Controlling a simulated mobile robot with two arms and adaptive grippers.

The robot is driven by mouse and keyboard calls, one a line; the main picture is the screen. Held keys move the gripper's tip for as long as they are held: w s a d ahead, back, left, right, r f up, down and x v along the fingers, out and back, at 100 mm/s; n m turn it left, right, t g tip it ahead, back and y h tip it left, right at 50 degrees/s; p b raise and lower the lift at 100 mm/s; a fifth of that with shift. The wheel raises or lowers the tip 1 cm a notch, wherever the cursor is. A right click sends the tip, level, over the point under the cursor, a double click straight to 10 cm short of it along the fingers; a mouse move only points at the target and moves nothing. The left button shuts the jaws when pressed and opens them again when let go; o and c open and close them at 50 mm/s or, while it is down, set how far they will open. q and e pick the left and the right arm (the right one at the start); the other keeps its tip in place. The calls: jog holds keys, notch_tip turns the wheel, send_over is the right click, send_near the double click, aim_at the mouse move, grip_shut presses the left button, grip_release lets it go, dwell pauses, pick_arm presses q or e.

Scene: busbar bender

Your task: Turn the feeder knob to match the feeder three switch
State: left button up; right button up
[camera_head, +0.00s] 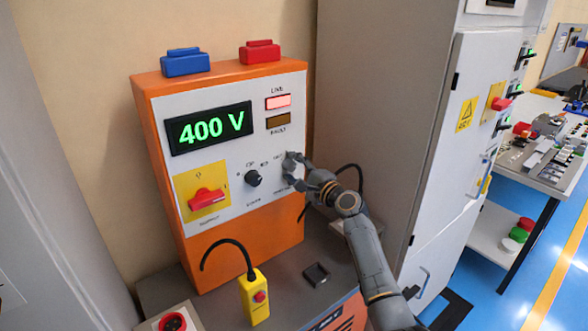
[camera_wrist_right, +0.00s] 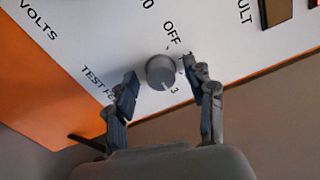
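The feeder knob (camera_wrist_right: 161,71) is a small grey round knob on the white panel of an orange-sided unit (camera_head: 288,75). Scale marks run from OFF beside it, and a pale mark on its lower edge faces the digit 3. My right gripper (camera_head: 291,166) is at the panel's right edge and largely hides this knob in the head view. In the right wrist view, the right gripper (camera_wrist_right: 160,76) has its fingers spread either side of the knob, with small gaps showing. My left gripper is not in view. I cannot tell which switch is feeder three.
The panel also has a black knob (camera_head: 254,178), a red handle on a yellow plate (camera_head: 207,199) and a 400 V display (camera_head: 209,128). A yellow pendant (camera_head: 254,297) stands in front. A grey cabinet (camera_head: 375,110) rises close on the right.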

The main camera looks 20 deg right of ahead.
jog(key=v, duration=1.2)
dwell(0.4)
